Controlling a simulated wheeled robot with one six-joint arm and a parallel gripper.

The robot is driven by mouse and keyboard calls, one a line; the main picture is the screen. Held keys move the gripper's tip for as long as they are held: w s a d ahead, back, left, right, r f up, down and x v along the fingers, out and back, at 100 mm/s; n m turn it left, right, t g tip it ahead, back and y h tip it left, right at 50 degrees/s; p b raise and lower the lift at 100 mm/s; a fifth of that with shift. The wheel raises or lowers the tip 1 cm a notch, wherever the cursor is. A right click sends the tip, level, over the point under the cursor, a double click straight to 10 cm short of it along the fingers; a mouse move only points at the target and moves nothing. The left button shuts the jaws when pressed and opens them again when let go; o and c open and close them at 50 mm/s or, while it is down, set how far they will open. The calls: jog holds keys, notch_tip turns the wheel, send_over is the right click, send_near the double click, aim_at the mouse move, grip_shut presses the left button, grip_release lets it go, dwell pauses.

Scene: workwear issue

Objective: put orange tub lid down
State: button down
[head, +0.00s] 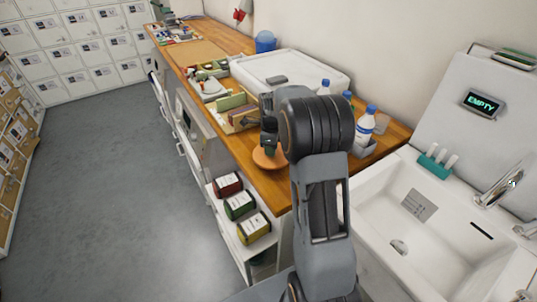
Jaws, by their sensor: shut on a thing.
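The orange tub lid (268,158) is a round orange disc at the front edge of the wooden counter (276,196). My gripper (269,146) is over the lid, pointing down, and is shut on it. The fingertips are small and dark, and my arm hides part of the lid's right side. I cannot tell whether the lid touches the counter or is held just above it.
A tray with dividers (236,110) stands behind the lid. White bottles with blue caps (365,125) stand to the right, by the sink (425,215). Red, green and yellow packs (240,203) sit on a shelf below. Bare counter lies in front.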

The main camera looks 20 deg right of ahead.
jog(key=shift+f, duration=1.35)
jog(key=shift+f, duration=0.2)
jog(key=c, duration=1)
grip_release()
jog(key=shift+r, duration=0.1)
